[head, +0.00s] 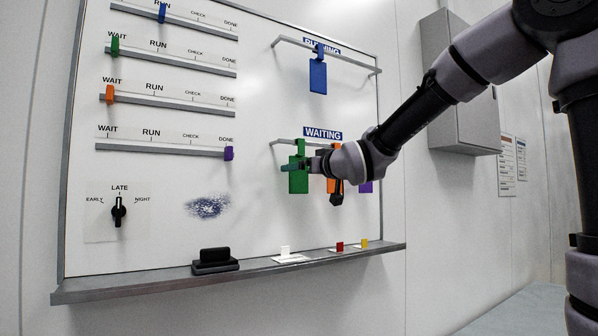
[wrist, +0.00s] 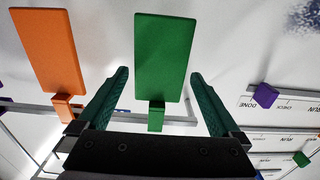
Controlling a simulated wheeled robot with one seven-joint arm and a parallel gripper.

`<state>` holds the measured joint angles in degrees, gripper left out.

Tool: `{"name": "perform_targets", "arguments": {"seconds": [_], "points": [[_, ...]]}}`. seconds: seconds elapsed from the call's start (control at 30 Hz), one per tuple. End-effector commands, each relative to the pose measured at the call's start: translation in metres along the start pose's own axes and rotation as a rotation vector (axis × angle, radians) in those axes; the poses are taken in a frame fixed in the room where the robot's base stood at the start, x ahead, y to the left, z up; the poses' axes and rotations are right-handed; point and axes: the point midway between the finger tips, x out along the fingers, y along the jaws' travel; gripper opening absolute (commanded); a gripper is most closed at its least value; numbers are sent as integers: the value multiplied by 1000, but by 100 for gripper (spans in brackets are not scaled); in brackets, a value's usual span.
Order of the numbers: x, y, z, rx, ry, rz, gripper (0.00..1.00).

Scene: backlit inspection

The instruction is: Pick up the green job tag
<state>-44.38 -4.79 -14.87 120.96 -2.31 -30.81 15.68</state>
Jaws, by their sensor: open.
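The green job tag (head: 299,183) hangs from the rail under the WAITING label (head: 322,135), leftmost of the tags there. My gripper (head: 290,167) is at the tag's upper part, its fingers partly covering it. In the wrist view the green tag (wrist: 164,55) lies between the two spread fingers of my gripper (wrist: 159,76), with a visible gap on each side. The gripper is open. The tag still hangs on its rail.
An orange tag (wrist: 46,50) hangs close beside the green one, with a purple tag (head: 366,187) beyond it. A blue tag (head: 318,77) hangs on the upper rail. Slider tracks (head: 165,148) fill the board's left; a ledge (head: 130,290) holds a black eraser (head: 214,261).

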Motion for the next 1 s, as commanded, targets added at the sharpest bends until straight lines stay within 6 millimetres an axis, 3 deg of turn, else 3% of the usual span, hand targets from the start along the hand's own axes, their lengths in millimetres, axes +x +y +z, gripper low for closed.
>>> {"name": "perform_targets", "arguments": {"seconds": [0.13, 0.4, 0.6, 1.0], "points": [[16, 1, 0, 1, 0, 1, 100], [19, 1, 0, 1, 0, 1, 100], [18, 1, 0, 1, 0, 1, 24], [18, 1, -7, 1, 1, 2, 23]]}}
